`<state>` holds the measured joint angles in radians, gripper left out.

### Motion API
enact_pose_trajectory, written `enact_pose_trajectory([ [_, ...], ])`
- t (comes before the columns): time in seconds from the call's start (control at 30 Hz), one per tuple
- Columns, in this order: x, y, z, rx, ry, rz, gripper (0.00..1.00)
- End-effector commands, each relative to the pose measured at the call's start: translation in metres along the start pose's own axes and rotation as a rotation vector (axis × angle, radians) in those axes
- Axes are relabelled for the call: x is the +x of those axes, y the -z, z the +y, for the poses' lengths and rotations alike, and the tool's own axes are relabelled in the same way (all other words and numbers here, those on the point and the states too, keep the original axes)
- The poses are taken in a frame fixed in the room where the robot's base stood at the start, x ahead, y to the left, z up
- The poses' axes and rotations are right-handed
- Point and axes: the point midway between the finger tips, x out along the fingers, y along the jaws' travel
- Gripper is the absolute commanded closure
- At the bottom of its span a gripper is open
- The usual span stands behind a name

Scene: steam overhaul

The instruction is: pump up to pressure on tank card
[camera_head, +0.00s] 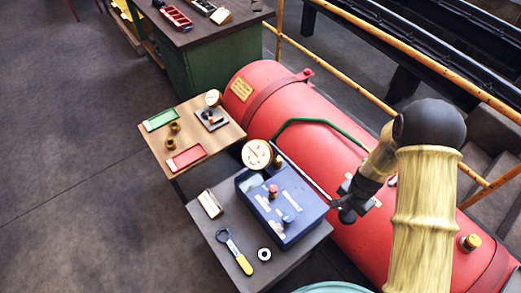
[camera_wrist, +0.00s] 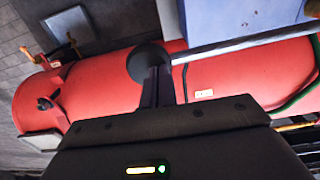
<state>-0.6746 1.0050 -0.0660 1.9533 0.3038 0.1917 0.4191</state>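The blue pump box (camera_head: 292,222) stands on a grey table, with a red knob and a blue knob on top. Its white round gauge (camera_head: 257,155) is at the back left; the reading is too small to tell. A grey pump lever (camera_head: 305,176) slants down right to a dark ball grip (camera_wrist: 148,60). My gripper (camera_head: 346,204) is at this end, and in the wrist view its two dark fingers close on the ball grip. The red tank (camera_head: 285,95) lies behind the pump. A yellow card (camera_head: 241,89) is on its far left end; its writing is unreadable.
A wooden side table (camera_head: 158,143) holds a green tray, a red tray, brass fittings and a small gauge. Yellow railings (camera_head: 350,88) run behind the tank.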

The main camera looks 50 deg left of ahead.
Motion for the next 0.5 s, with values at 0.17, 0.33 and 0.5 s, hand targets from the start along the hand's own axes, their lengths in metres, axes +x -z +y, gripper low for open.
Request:
enact_pose_trajectory([
  [0.17,-0.036,0.000,0.000,0.000,-0.001,0.001,1.00],
  [0.33,-0.063,-0.001,0.000,-0.002,-0.001,0.001,1.00],
  [0.5,-0.078,-0.001,0.000,-0.003,-0.002,0.000,1.00],
])
